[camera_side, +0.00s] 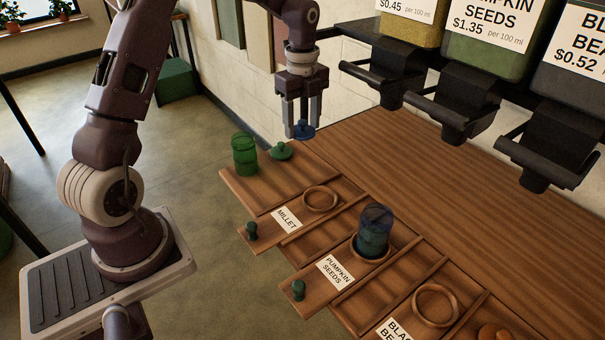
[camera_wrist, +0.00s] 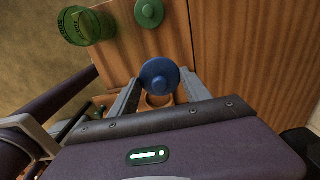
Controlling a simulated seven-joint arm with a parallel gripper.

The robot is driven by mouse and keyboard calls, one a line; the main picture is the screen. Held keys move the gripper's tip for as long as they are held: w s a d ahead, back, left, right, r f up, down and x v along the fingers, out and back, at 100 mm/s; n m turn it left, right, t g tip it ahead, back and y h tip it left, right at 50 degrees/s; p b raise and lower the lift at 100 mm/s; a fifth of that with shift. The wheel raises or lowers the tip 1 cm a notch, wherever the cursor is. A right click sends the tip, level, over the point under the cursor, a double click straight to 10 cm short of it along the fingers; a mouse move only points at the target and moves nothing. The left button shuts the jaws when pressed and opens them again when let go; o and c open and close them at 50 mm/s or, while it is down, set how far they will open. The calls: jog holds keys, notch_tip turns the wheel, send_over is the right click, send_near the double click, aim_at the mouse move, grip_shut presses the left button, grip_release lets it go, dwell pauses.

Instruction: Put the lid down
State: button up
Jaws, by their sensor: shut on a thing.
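My gripper (camera_side: 301,128) is shut on a blue lid (camera_side: 303,132) and holds it above the far left end of the wooden counter. The blue lid also shows between the fingers in the wrist view (camera_wrist: 159,76). A green lid (camera_side: 281,151) lies on the counter below and left of my gripper, beside a green clear jar (camera_side: 244,155). Both also show at the top of the wrist view, the green lid (camera_wrist: 149,12) and the green jar (camera_wrist: 84,27). A blue clear jar (camera_side: 374,231), without a lid on it, stands in the ring of the PUMPKIN SEEDS place.
Empty rings lie at the MILLET place (camera_side: 320,199) and the front place (camera_side: 436,304). Black dispensers (camera_side: 465,102) hang under the bins at upper right. The bare counter (camera_side: 420,170) behind the rings is free.

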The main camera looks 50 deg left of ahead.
aim_at(302, 174)
notch_tip(302, 174, down, 12)
jog(key=shift+r, duration=0.1)
jog(key=o, duration=1.3)
